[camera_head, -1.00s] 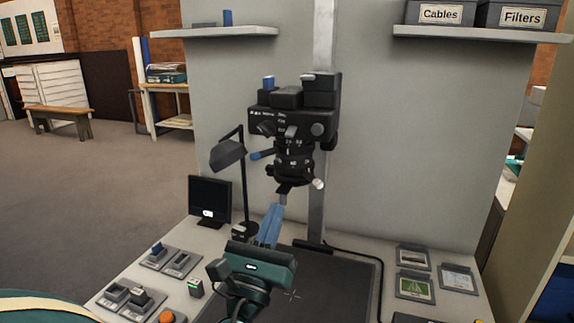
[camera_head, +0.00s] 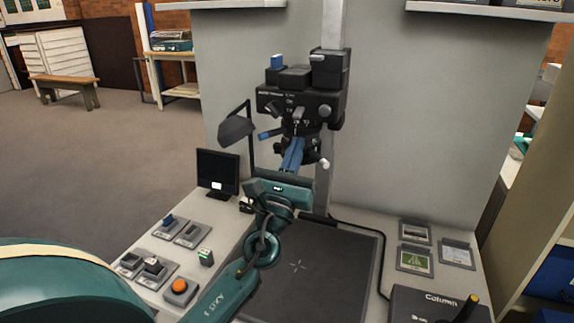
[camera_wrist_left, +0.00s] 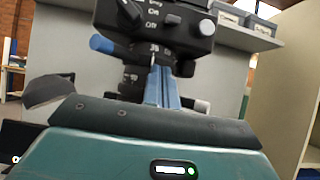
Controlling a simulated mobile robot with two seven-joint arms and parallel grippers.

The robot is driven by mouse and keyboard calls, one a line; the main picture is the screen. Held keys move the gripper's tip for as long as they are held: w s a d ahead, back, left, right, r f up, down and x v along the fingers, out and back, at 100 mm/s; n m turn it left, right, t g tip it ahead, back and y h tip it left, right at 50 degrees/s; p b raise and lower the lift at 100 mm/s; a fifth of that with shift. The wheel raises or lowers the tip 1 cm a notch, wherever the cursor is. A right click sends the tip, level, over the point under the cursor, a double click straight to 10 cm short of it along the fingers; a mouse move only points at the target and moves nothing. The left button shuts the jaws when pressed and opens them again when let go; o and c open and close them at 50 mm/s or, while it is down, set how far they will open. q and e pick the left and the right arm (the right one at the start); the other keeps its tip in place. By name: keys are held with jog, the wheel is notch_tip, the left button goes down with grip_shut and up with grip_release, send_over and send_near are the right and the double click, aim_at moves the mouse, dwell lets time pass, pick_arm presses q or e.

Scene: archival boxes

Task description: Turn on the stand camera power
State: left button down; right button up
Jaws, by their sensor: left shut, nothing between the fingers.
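The black stand camera (camera_head: 300,101) is mounted on the upright column above the dark baseboard. Its lower front shows in the left wrist view (camera_wrist_left: 172,35), with a small switch lever (camera_wrist_left: 130,10) beside "On" and "Off" labels. My left gripper (camera_head: 297,141) is shut and empty, its blue fingers pointing up in front of the lens barrel, below the switch. The fingers also show in the left wrist view (camera_wrist_left: 157,72), overlapping the lens; I cannot tell whether they touch it. They hide part of the lens. My right gripper is out of view.
A desk lamp (camera_head: 237,131) and small monitor (camera_head: 217,171) stand left of the camera. Switch boxes and an orange button (camera_head: 180,287) sit front left. The baseboard (camera_head: 325,275) is clear at right. A "Column" box (camera_head: 425,303) with a lever is front right.

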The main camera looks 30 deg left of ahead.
aim_at(302, 119)
pick_arm(q)
notch_tip(302, 119, up, 3)
jog(key=shift+s+p, duration=0.15)
jog(key=shift+p, duration=0.8)
jog(key=shift+s+d+r+p, duration=0.1)
jog(key=shift+s+r+p, duration=0.2)
jog(key=shift+r+p, duration=0.2)
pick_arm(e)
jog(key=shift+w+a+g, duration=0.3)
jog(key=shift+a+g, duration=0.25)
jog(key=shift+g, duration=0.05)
pick_arm(q)
jog(key=shift+r+p, duration=0.25)
jog(key=shift+p, duration=0.35)
jog(key=shift+s+g+p, duration=0.15)
jog(key=shift+g+p, duration=0.15)
jog(key=shift+p, duration=0.1)
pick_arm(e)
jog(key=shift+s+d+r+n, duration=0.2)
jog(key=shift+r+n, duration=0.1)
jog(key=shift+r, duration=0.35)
pick_arm(q)
jog(key=shift+p, duration=0.35)
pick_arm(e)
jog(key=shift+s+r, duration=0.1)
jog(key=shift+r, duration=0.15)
